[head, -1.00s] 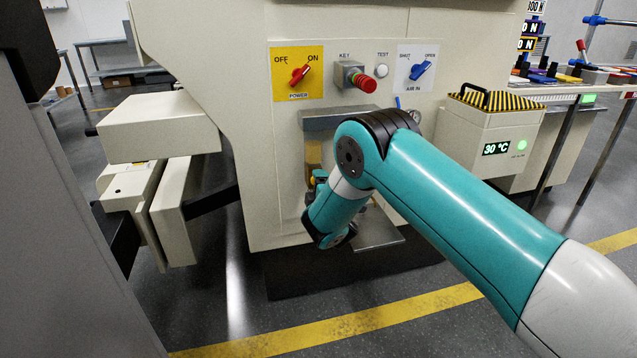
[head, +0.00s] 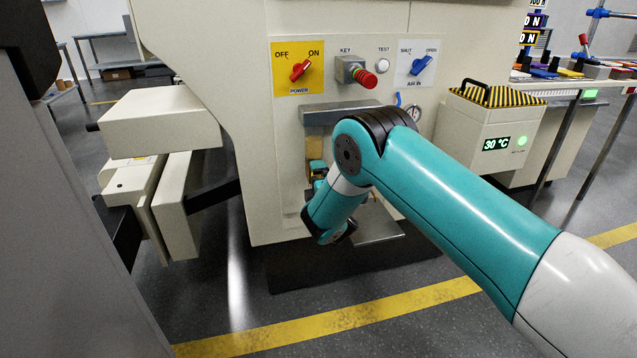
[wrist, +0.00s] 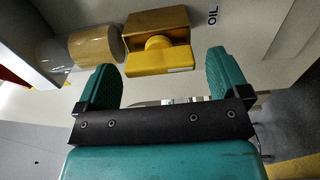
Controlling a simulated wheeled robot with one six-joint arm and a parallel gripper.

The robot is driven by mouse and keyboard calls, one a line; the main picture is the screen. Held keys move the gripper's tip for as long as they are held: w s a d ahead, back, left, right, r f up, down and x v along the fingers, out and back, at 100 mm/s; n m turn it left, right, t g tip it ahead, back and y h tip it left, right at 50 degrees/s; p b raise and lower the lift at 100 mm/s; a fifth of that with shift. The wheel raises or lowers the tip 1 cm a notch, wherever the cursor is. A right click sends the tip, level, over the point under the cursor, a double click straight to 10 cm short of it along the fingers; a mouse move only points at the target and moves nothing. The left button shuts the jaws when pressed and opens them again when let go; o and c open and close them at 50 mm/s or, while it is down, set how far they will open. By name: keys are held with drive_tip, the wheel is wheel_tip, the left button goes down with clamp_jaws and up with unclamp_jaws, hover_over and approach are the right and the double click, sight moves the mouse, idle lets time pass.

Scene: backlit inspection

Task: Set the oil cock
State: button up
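The oil cock's yellow handle (wrist: 160,62) shows in the wrist view, a flat bar with a round hub, set against a brass-coloured block (wrist: 157,21). An "OIL" label (wrist: 213,16) is to its right. My gripper (wrist: 163,60) is open, with one teal finger on each side of the handle and a visible gap on both sides. I cannot tell how deep the handle sits between the fingertips. An amber cylinder (wrist: 97,46) with a clear part is left of the block, close to the left finger. In the head view my arm hides most of the cock.
A gauge (head: 413,112) is right of the recess. A metal ledge (head: 374,226) juts out below.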

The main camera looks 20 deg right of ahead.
drive_tip(key=s+b, duration=1.7)
drive_tip(key=b, duration=0.2)
drive_tip(key=shift+s, duration=0.2)
idle(0.3)
